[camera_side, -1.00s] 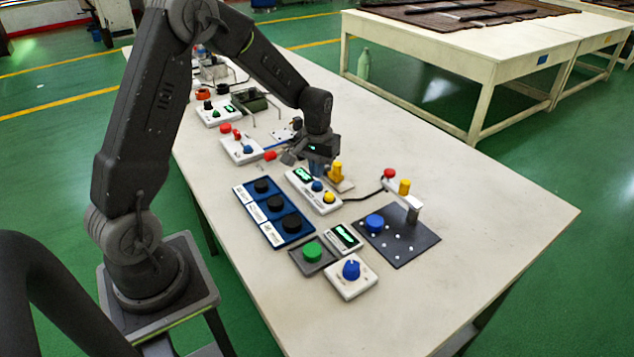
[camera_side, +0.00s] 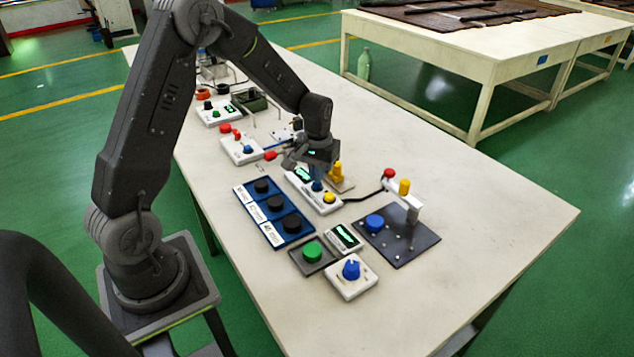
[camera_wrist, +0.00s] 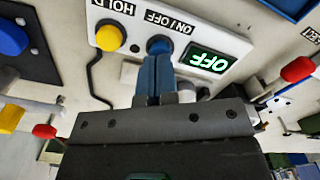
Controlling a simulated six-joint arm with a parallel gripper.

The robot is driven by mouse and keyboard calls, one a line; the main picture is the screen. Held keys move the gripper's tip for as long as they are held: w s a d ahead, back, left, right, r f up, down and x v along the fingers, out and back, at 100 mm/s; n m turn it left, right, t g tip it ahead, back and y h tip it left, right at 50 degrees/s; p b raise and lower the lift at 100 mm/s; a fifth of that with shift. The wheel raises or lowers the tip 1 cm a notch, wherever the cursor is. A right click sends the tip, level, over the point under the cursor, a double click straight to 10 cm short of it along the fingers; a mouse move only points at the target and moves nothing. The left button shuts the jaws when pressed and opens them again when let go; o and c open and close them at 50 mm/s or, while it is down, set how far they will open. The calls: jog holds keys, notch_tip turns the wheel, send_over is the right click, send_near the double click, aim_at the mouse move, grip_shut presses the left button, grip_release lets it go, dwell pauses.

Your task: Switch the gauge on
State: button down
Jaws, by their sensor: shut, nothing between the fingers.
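The gauge is a white box (camera_side: 302,190) in the middle of the table, with a green-lit display (camera_wrist: 208,60) that reads OFF, upside down in the wrist view. In the side view my gripper (camera_side: 317,178) is right over the button.
A yellow-topped part (camera_side: 336,171) stands close behind the gauge. A black cable runs from the gauge toward a dark plate (camera_side: 410,240) at the right. A blue panel with black knobs (camera_side: 272,211) lies to the left. The table's right end is clear.

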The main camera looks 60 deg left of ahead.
jog(key=shift+f, duration=0.65)
jog(key=shift+r, duration=0.1)
notch_tip(320, 180, up, 12)
jog(key=shift+f, duration=0.25)
dwell(1.1)
dwell(0.4)
jog(key=s+d+r+m+t, duration=0.3)
jog(key=s+d+r, duration=0.5)
jog(key=r, duration=0.1)
jog(key=s+d+m+t, duration=0.1)
jog(key=s+d, duration=0.2)
jog(key=s, duration=0.3)
jog(key=s+d+r+m+t, duration=0.1)
jog(key=s+d+m, duration=0.1)
jog(key=s, duration=0.5)
jog(key=shift+s+d+r+t, duration=0.15)
jog(key=shift+d+t, duration=0.15)
jog(key=shift+d, duration=0.45)
